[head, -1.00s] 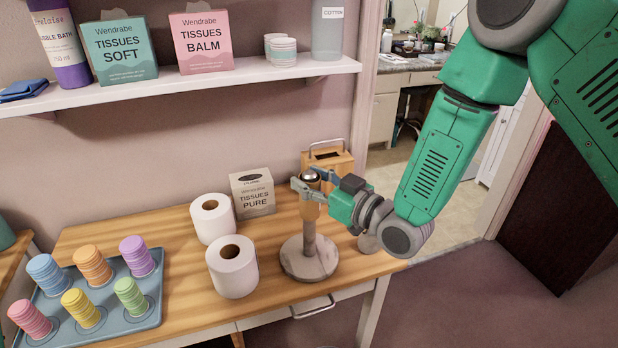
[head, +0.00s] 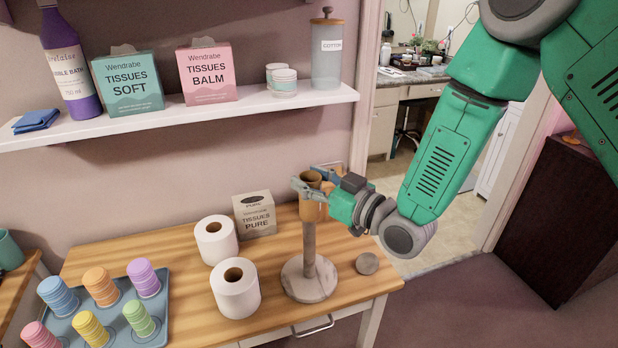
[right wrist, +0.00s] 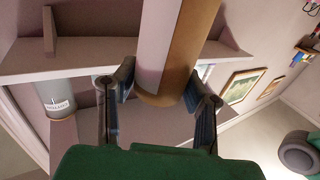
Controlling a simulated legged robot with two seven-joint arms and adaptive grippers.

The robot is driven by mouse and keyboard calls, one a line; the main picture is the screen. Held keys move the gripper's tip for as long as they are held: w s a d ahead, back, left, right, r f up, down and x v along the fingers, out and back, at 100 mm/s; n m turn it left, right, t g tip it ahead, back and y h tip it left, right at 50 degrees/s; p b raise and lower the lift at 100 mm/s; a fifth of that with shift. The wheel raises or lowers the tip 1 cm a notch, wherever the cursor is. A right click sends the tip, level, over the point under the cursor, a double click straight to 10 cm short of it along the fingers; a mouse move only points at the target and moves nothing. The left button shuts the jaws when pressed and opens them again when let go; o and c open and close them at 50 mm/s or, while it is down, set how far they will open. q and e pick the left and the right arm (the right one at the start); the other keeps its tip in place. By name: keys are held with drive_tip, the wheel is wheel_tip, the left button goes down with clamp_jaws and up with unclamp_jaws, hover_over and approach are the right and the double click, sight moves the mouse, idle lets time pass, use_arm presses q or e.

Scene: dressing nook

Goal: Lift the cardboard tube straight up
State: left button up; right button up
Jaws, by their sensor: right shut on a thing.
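The brown cardboard tube (head: 312,207) is upright at the top of a grey post (head: 309,243) on a round marble base (head: 309,280). Its open upper end faces up, and no knob shows above it. The post's top is hidden, so I cannot tell how far it reaches inside the tube. My right gripper (head: 314,188) is shut on the tube from the right, near its upper end. In the right wrist view the tube (right wrist: 177,50) is between the two fingers (right wrist: 158,88), with one end showing there. My left gripper is out of view.
Two white paper rolls (head: 236,288) and a tissue box (head: 255,214) stand left of the post. A grey round piece (head: 367,263) is to its right. A blue tray (head: 160,318) holds stacked coloured discs. A shelf (head: 200,117) with a cotton jar (head: 327,60) is above.

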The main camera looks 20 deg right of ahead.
drive_tip(key=shift+r+p, duration=1.9)
drive_tip(key=shift+r, duration=1)
